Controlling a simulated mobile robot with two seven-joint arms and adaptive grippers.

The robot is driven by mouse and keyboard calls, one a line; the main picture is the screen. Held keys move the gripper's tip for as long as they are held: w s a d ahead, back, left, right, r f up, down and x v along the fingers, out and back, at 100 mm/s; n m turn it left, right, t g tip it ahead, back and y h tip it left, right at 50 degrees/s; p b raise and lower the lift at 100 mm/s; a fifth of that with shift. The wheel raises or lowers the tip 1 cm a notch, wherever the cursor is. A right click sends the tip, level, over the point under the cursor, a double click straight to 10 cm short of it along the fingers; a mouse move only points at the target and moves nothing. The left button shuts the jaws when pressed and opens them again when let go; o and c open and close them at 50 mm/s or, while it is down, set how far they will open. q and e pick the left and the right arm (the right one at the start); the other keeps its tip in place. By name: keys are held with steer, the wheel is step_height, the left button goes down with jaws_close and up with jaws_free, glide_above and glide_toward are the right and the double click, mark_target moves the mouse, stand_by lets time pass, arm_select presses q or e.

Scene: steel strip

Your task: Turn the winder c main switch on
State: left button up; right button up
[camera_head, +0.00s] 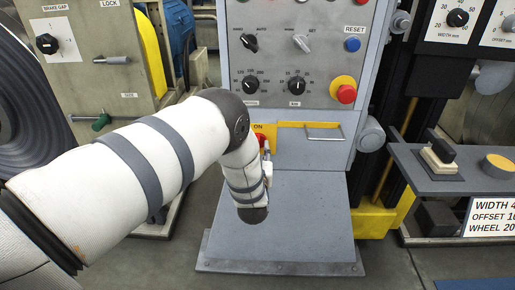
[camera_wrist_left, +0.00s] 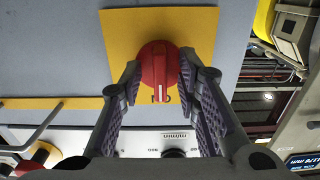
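The main switch is a red rotary knob (camera_wrist_left: 158,68) on a yellow plate (camera_wrist_left: 120,35), seen close up in the left wrist view. In the head view, a small part of the red knob (camera_head: 262,139) shows beside the end of my left arm, under an "ON" label. My left gripper (camera_wrist_left: 160,78) has its two purple-padded fingers apart, one on each side of the knob. The right finger is close against the knob's grip bar; contact is unclear. In the head view my left wrist (camera_head: 243,172) hides much of the switch plate. My right gripper is not in view.
Above the switch is a grey panel with selector knobs (camera_head: 250,42), dials (camera_head: 296,86), a blue reset button (camera_head: 352,44) and a red emergency button (camera_head: 346,93). A handle (camera_head: 324,132) sits right of the switch. A shelf (camera_head: 440,180) with a pedal-like block stands at the right.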

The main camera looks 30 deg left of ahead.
arm_select(q)
steer(key=v, duration=1.2)
steer(key=s+d+f+m+g+h+p, duration=0.3)
steer(key=s+f+g+h, duration=0.4)
steer(key=s+f, duration=0.75)
steer(key=s+d+r+m+g+h, duration=0.1)
steer(key=s+g, duration=0.4)
steer(key=s, duration=0.9)
steer(key=s+d+r+m+g+h, duration=0.1)
steer(key=s+d+g, duration=0.3)
steer(key=s, duration=1)
steer(key=shift+s+m+g, duration=0.3)
steer(key=shift+s+g, duration=0.1)
steer(key=shift+g, duration=0.6)
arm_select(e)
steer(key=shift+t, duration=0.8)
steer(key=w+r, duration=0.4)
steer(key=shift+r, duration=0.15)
arm_select(q)
steer(key=shift+w, duration=0.1)
